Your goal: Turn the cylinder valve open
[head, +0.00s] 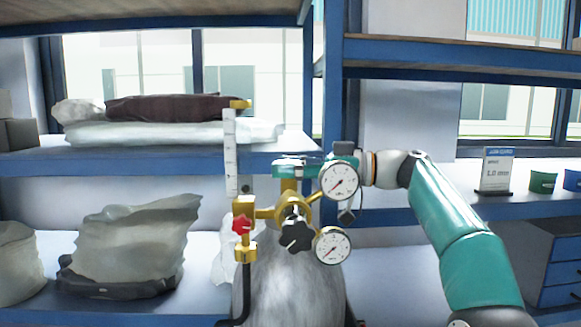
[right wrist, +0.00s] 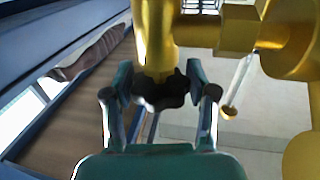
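The grey gas cylinder (head: 290,285) stands at the bottom centre of the head view, with a brass valve and regulator (head: 264,212) on top. In the right wrist view, the black lobed valve knob (right wrist: 160,92) sits at the end of a brass stem (right wrist: 153,40). My right gripper (right wrist: 160,84) has one finger on each side of this knob. The knob fills the gap, and the fingers look closed against its sides. In the head view, my right gripper (head: 290,168) is above the brass body and hides the knob. My left gripper is out of view.
Two round gauges (head: 339,181) (head: 332,246), a black regulator knob (head: 296,233) and a red knob (head: 241,223) crowd the valve. Blue shelves behind hold sacks (head: 135,240). A sign (head: 496,170) and a green cup (head: 542,182) stand at right.

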